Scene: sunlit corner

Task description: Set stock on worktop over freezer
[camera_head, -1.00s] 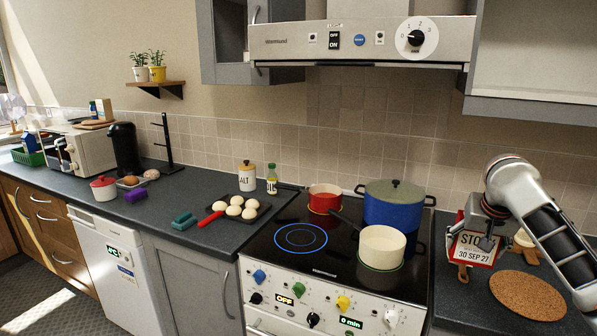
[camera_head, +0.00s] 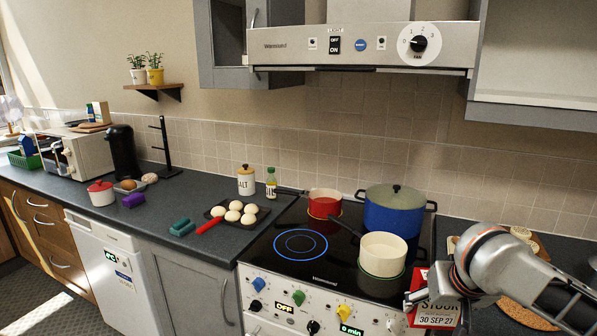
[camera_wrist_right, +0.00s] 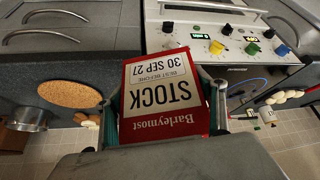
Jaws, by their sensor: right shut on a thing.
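The red and white stock box (camera_head: 437,315) is in my right gripper (camera_head: 436,296), low at the right of the head view, by the cooker's front right corner. The right wrist view shows its label (camera_wrist_right: 165,95) upside down, with a finger on either side. The arm hides part of the box in the head view. The white under-counter appliance with a green display, apparently the freezer (camera_head: 112,275), stands at the left. The dark worktop (camera_head: 93,217) above it bears a red-lidded white pot (camera_head: 101,196) and a purple block (camera_head: 133,200). My left gripper is not in view.
The cooker holds a red pan (camera_head: 323,206), a cream pan (camera_head: 382,257) and a blue pot (camera_head: 393,216). A tray with buns (camera_head: 233,212) and a teal block (camera_head: 181,227) lie left of it. The front worktop edge by the purple block is clear.

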